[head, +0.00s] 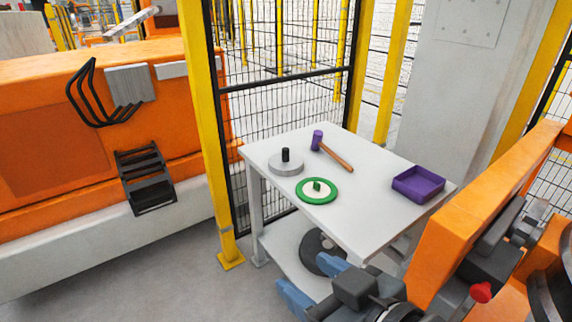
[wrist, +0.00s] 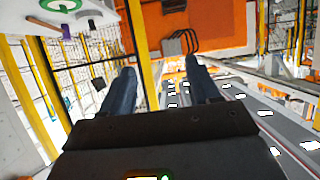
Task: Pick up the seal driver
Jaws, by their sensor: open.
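A grey disc with an upright black handle (head: 286,166) stands on the white table near its left corner; its shape fits a seal driver. A green ring with a white centre and a short green post (head: 317,191) lies in front of it; it also shows, cut off, in the wrist view (wrist: 60,5). I cannot tell for certain which of the two is the seal driver. My gripper (head: 301,274) has blue fingers, spread apart and empty, in front of the table and below its top. The fingers also show apart in the wrist view (wrist: 159,68).
A purple-headed mallet (head: 318,141) lies behind the discs, and a purple tray (head: 418,183) sits at the table's right. The table (head: 352,218) has a lower shelf with a dark round part (head: 318,250). A yellow post (head: 205,120) and mesh fence stand behind. Floor is clear at left.

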